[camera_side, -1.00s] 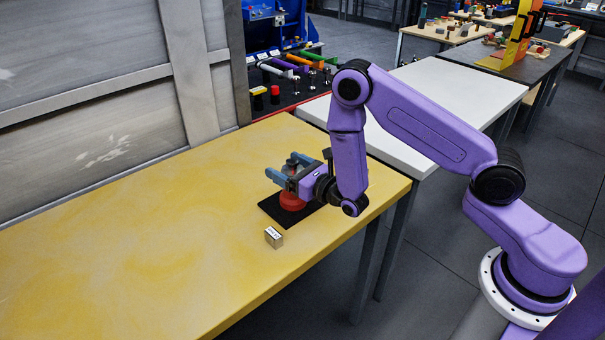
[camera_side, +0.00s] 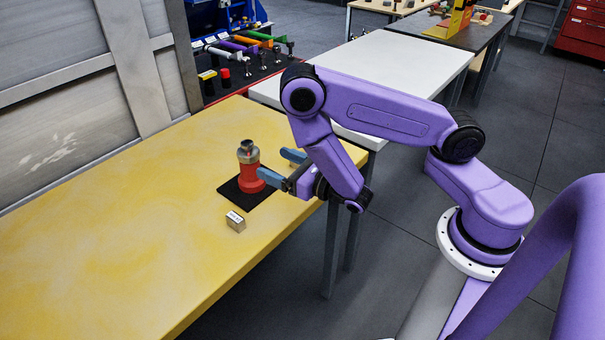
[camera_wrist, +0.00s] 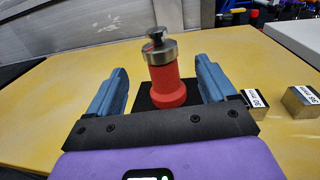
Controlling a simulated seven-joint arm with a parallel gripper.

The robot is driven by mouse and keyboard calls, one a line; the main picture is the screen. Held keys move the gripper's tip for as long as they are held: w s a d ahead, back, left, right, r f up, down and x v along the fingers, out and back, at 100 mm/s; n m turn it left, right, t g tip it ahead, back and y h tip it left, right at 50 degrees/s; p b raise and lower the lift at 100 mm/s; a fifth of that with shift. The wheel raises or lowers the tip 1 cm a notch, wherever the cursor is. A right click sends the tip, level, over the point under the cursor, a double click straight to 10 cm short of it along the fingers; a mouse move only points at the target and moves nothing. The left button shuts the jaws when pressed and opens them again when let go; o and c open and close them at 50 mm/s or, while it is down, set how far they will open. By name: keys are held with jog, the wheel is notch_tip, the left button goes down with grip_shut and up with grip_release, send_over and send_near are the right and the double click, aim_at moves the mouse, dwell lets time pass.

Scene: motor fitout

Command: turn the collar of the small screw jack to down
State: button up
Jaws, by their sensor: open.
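The small screw jack stands upright on a black mat (camera_side: 231,199), with a red body (camera_side: 249,180) flaring at its foot. Its grey metal collar (camera_side: 248,156) sits at the top of the body; the wrist view shows the collar (camera_wrist: 148,53) with a dark knob (camera_wrist: 156,34) above it. I cannot tell which way the collar is set. My gripper (camera_side: 279,166) is open and empty, at the right of the jack in the side view. In the wrist view the jack stands ahead, between the lines of my two blue fingers (camera_wrist: 161,72), apart from both.
A small labelled block (camera_side: 235,222) lies on the yellow table (camera_side: 130,240) in front of the mat. The wrist view shows two labelled blocks (camera_wrist: 258,103) (camera_wrist: 302,101) at the right. The table's left part is clear. A white table (camera_side: 390,75) stands behind.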

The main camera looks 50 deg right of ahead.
jog(key=s, duration=0.6)
jog(key=shift+d, duration=0.4)
jog(key=shift+s, duration=0.1)
jog(key=m+t+h, duration=0.2)
jog(key=m+h, duration=0.1)
jog(key=h, duration=0.3)
send_near(251, 149)
jog(key=w+r, duration=0.1)
jog(key=w+a+m+g+h, duration=0.1)
jog(key=w+a+m+h, duration=0.25)
jog(key=h, duration=0.25)
jog(key=a+m+g+h, duration=0.2)
jog(key=g, duration=0.1)
jog(key=a+m+g+h, duration=0.2)
jog(key=a+m+g, duration=0.1)
jog(key=a+m+g+h, duration=0.2)
jog(key=g, duration=0.1)
jog(key=shift+a+f+g+h, duration=0.2)
jog(key=shift+a+g+h, duration=0.05)
jog(key=shift+g+h, duration=0.05)
jog(key=shift+m+g, duration=0.45)
jog(key=shift+g, duration=0.35)
jog(key=x, duration=1.6)
jog(key=shift+w+f, duration=0.1)
jog(key=shift+f, duration=0.15)
jog(key=shift+c, duration=0.3)
